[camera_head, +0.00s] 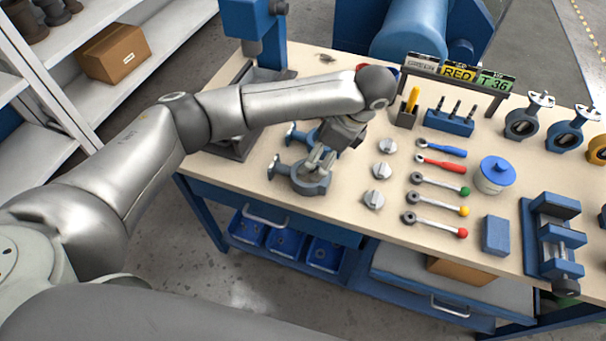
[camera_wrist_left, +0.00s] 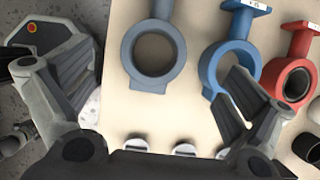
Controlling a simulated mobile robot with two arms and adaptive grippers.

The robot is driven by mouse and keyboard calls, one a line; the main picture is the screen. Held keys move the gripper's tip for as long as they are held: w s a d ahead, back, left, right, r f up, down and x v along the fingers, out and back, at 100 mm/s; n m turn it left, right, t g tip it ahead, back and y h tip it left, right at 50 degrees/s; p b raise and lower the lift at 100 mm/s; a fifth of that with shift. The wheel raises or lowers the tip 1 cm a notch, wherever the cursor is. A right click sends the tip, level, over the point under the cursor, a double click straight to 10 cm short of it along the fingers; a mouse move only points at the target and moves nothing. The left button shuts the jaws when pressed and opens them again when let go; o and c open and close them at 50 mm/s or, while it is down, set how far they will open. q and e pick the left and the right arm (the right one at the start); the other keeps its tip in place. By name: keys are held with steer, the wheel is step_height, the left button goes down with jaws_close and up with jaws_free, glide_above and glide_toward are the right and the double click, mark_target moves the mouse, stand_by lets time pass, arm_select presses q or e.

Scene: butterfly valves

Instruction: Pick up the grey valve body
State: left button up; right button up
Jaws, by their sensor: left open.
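The grey valve body (camera_head: 312,188) is a ring with a flanged neck, lying on the workbench near its left front edge. In the left wrist view the grey valve body (camera_wrist_left: 178,70) shows at the top, its ring between the two fingers as seen in the picture. My left gripper (camera_head: 318,158) is open and empty above it, partly covering it in the head view. In the left wrist view the fingers of my left gripper (camera_wrist_left: 160,85) are spread apart. No contact with the ring shows. My right gripper is not in view.
A blue valve body (camera_wrist_left: 204,75) lies right beside the grey one, then a red one (camera_wrist_left: 275,82). Silver discs (camera_head: 382,171) and several lever handles (camera_head: 437,187) lie to the right on the workbench (camera_head: 340,225). A blue press (camera_head: 240,20) stands behind my arm.

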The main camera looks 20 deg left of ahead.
arm_select(q)
glide_above(303, 180)
steer(key=d, duration=0.2)
step_height(303, 180, down, 4)
steer(key=shift+w+a+f, duration=0.1)
steer(key=shift+w, duration=0.05)
steer(key=x, duration=0.2)
steer(key=p+x, duration=0.1)
steer(key=x, duration=0.1)
steer(key=shift+s+f, duration=0.1)
steer(key=shift+s, duration=0.2)
steer(key=shift+a+f, duration=0.15)
steer(key=shift+f, duration=0.3)
steer(key=c, duration=1.4)
steer(key=shift+c, duration=0.3)
steer(key=shift+r, duration=0.15)
